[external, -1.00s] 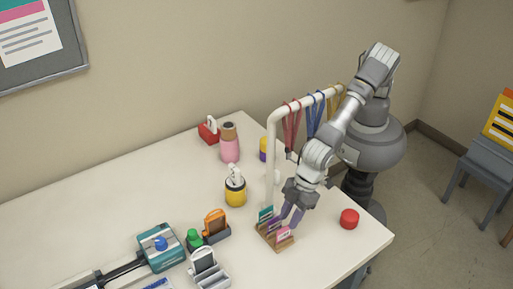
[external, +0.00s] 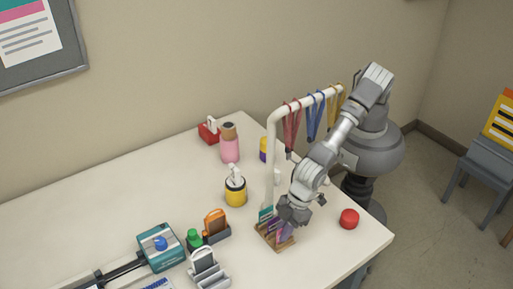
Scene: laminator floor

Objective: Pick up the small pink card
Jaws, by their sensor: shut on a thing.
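The small pink card (external: 285,234) is in the wooden card rack (external: 264,239) near the right front of the table. Only part of it shows, because my gripper (external: 280,232) covers much of the rack from above. My gripper points down at the rack with its purple fingers low among the cards. It is shut on a card that looks like the pink one, though the fingers hide the contact. A teal card (external: 265,213) stands in the rack's back slot.
A white stand (external: 270,160) with red, blue and yellow lanyards rises just behind the rack. A red round object (external: 349,218) sits to the right.

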